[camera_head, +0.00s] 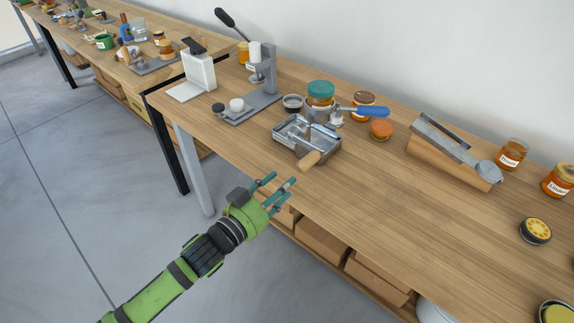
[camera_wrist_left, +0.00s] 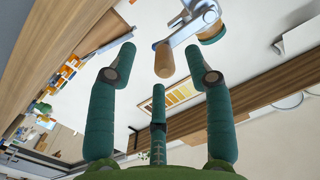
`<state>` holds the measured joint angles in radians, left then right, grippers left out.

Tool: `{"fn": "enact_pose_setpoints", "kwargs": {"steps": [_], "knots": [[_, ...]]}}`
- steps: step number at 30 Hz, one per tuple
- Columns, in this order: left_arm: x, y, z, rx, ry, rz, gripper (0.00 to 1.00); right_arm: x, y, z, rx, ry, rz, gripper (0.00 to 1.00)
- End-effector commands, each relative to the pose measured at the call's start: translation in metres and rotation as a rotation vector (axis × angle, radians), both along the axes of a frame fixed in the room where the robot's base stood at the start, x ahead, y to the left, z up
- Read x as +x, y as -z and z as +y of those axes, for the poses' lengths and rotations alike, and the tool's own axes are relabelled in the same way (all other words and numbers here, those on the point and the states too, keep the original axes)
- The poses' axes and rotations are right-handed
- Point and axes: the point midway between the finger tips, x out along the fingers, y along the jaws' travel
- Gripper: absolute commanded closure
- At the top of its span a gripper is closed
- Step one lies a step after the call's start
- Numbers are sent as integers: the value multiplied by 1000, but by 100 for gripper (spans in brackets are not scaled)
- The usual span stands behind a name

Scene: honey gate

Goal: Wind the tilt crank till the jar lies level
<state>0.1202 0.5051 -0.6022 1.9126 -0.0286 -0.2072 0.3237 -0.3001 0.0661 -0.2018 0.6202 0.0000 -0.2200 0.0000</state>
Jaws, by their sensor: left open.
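A jar of amber honey with a teal lid (camera_head: 320,92) sits in a metal stand behind a grey metal tray (camera_head: 290,150). The jar looks near upright, lid up; its lower part is hidden. A blue handle (camera_head: 372,111) sticks out right of it. A wooden crank handle (camera_head: 310,160) juts from the tray's front. My left gripper (camera_head: 279,191) is open and empty, in front of the bench edge, below and left of the handle and apart from it. In the left wrist view the wooden handle (camera_wrist_left: 164,60) and its metal arm (camera_wrist_left: 188,31) show beyond the spread fingers.
A press with a black lever (camera_head: 262,72) and a white stand (camera_head: 197,72) are left of the tray. Small jars (camera_head: 381,129) stand close on its right. A wooden wedge with a metal channel (camera_head: 452,157) lies further right. The front middle of the bench is clear.

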Motion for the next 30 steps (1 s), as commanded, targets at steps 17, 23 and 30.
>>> {"fn": "enact_pose_setpoints", "kwargs": {"steps": [17,23,30], "knots": [[40,-30,-47,-24,43,-48,49,0,-8,-15,-19,-3,0,60],[48,-29,-54,-23,44,-48,49,0,-9,-14,-19,-3,0,60],[48,-28,-54,-23,44,-48,57,0,-8,-13,-17,-2,0,60]]}}
